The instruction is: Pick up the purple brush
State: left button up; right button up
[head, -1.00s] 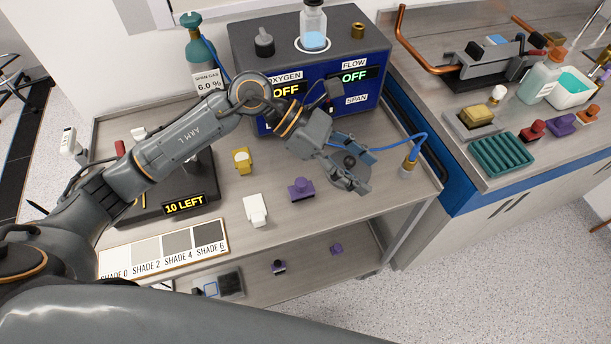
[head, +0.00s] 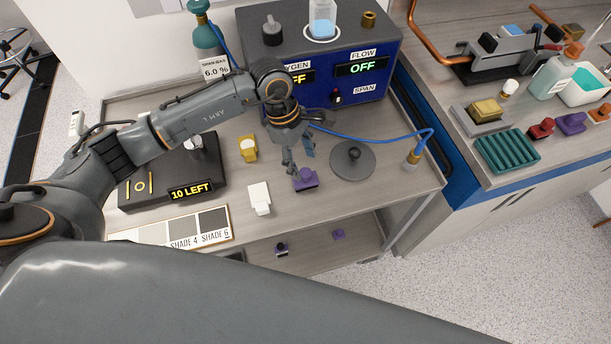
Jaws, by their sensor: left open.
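A small purple block-like piece with a knob on top (head: 305,180), which looks like a purple brush, sits upright on the cart top. My left gripper (head: 299,164) is open, points down and is just above and behind this piece. Its fingers are empty, and I cannot tell if a fingertip touches the piece. A similar purple piece (head: 571,123) stands on the right counter between a red one and an orange one. Another small purple item (head: 338,234) lies on the lower shelf. My right gripper is not in view.
A grey round disc with a knob (head: 353,161) lies to the right. A white item (head: 260,197) and a yellow item (head: 248,149) are to the left. The blue analyser box (head: 345,95) stands behind, with a blue cable (head: 385,136) running to the right.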

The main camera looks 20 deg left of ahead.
aim_at(305, 172)
pick_arm(q)
jog(key=shift+s+d+f+p, duration=0.1)
jog(key=shift+f+p, duration=0.25)
jog(key=shift+p, duration=0.05)
jog(key=p+x, duration=0.1)
jog(key=x, duration=0.2)
jog(key=shift+f+p, duration=0.35)
jog(key=shift+p, duration=0.05)
jog(key=shift+f, duration=0.4)
jog(key=shift+c, duration=0.2)
jog(key=c, duration=1.1)
grip_shut()
